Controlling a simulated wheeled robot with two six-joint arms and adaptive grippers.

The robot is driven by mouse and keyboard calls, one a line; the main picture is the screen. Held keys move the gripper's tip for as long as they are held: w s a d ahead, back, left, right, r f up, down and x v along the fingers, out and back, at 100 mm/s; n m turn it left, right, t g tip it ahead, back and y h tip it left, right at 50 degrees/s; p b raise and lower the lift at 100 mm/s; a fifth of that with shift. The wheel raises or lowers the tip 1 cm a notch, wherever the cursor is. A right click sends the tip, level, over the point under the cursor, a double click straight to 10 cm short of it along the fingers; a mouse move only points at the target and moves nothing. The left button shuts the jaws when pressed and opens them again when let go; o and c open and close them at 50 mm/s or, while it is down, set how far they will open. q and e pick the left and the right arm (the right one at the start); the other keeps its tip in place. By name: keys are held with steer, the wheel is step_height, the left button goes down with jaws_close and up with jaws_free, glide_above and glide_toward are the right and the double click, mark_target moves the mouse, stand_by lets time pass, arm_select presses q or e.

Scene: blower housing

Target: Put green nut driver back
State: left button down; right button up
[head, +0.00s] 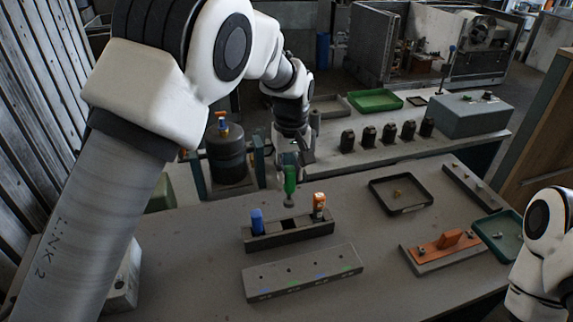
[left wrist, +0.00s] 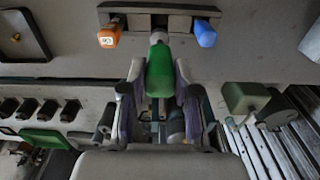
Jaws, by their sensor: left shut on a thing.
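The green nut driver (head: 290,180) hangs upright, held at its green handle by my left gripper (head: 289,163), which is shut on it. In the left wrist view the green handle (left wrist: 159,70) sits between the two fingers of my left gripper (left wrist: 159,78). Its grey lower end is near the dark holder block (head: 290,237), above or just behind it; the exact gap is hard to tell. The holder has a blue driver (head: 257,221) at its left end, an orange driver (head: 319,204) at its right end and an open middle slot. My right gripper is out of view.
A grey strip with coloured marks (head: 303,274) lies in front of the holder. To the right are a black tray (head: 401,206), an orange part on a grey plate (head: 445,248) and a green tray (head: 500,238). Several dark fittings (head: 389,134) stand on the back bench.

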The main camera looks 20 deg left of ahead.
mark_target(289, 193)
arm_select(q)
steer(key=shift+s+d+f+b, duration=0.1)
steer(key=shift+s+f+b, duration=0.15)
steer(key=shift+f+b, duration=0.5)
steer(key=f+b, duration=0.1)
steer(key=w+f+b, duration=0.1)
steer(key=f, duration=0.1)
steer(key=a+f+b, duration=0.1)
steer(key=shift+w+f, duration=0.4)
steer(key=shift+s+d+f, duration=0.15)
steer(key=shift+s+f, duration=0.05)
steer(key=shift+f, duration=0.15)
steer(key=shift+s+d+f, duration=0.1)
steer(key=shift+s, duration=0.15)
steer(key=shift+w+f, duration=0.2)
steer(key=shift+w, duration=0.05)
steer(key=shift+s+f, duration=0.1)
steer(key=shift+s, duration=0.05)
steer(key=shift+p, duration=0.3)
